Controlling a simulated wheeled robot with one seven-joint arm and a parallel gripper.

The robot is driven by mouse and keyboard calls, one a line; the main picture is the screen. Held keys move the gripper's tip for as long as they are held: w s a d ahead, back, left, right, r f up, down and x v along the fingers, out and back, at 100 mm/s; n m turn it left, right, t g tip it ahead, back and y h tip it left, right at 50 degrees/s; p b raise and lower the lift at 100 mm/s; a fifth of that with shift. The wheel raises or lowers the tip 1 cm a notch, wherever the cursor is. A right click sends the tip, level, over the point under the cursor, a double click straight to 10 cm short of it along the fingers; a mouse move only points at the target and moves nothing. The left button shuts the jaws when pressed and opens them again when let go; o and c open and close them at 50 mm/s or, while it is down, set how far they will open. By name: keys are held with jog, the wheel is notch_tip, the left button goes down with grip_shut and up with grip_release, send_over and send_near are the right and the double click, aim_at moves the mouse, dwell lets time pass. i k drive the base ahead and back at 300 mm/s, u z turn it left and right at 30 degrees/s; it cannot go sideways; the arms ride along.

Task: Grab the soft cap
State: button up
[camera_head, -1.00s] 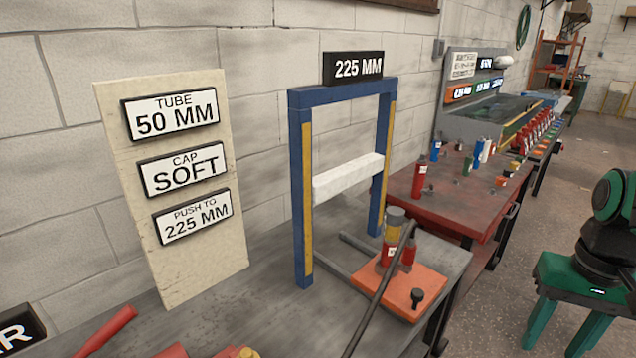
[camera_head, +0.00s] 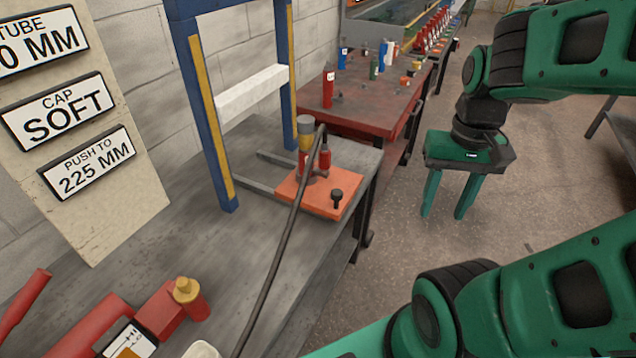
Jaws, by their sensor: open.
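My green gripper (camera_head: 446,212) hangs over the floor to the right of the benches, fingers pointing down, open and empty. It is apart from everything on the benches. A board (camera_head: 110,195) at the left carries a sign reading "CAP SOFT" (camera_head: 57,112). On the far red bench (camera_head: 350,108) stand several small coloured pieces, among them a red cylinder (camera_head: 328,88), a blue one (camera_head: 342,54) and a small orange piece (camera_head: 405,80). They are too small to tell which, if any, is the soft cap.
A blue frame (camera_head: 209,110) with a white crossbar stands on the grey bench (camera_head: 240,270). An orange plate (camera_head: 318,195) holds red cylinders and a black knob; a dark hose crosses in front. Red tools (camera_head: 100,320) lie near left.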

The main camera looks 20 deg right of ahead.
aim_at(305, 123)
jog(key=k, duration=0.55)
jog(key=z, duration=0.65)
jog(key=i, duration=1)
jog(key=z, duration=0.05)
